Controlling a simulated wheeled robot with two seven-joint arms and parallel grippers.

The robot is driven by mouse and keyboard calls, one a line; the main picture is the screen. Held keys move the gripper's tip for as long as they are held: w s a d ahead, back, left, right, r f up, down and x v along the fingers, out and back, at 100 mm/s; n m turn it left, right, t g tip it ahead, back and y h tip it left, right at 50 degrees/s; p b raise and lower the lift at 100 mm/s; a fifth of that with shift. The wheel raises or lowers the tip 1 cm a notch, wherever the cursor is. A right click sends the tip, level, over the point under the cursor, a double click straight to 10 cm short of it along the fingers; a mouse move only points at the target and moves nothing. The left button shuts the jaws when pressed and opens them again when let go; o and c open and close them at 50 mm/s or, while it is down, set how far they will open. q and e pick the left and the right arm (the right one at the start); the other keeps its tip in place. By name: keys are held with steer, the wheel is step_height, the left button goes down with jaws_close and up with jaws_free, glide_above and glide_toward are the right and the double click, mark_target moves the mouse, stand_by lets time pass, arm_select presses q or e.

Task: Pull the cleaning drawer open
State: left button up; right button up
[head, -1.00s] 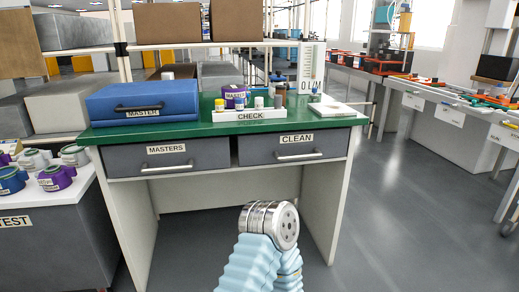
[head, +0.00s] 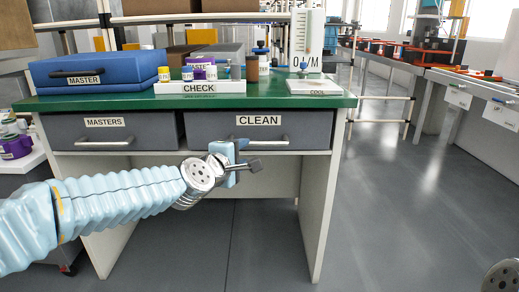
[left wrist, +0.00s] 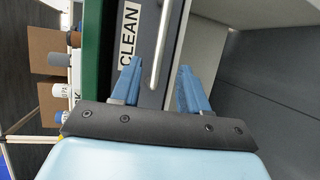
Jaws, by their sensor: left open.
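The cleaning drawer (head: 308,130), a grey front labelled CLEAN, is under the green bench top on the right and looks shut. Its pale bar handle (head: 275,141) is partly hidden by my left gripper in the head view. My left gripper (head: 245,165) is just in front of and slightly below the handle. In the left wrist view, the two blue fingers (left wrist: 160,70) are apart, with the handle (left wrist: 158,50) running to between their tips. I cannot tell whether they touch it.
The MASTERS drawer (head: 105,132) is shut on the left. A blue MASTER case (head: 110,72), a white CHECK tray (head: 200,88) and a white gauge stand (head: 307,45) are on the bench. The bench's right leg panel (head: 318,210) stands below. Open floor lies to the right.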

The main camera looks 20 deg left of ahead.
mark_target(258, 145)
arm_select(q)
steer(key=x, duration=1.2)
steer(key=shift+f, duration=0.1)
jaws_close()
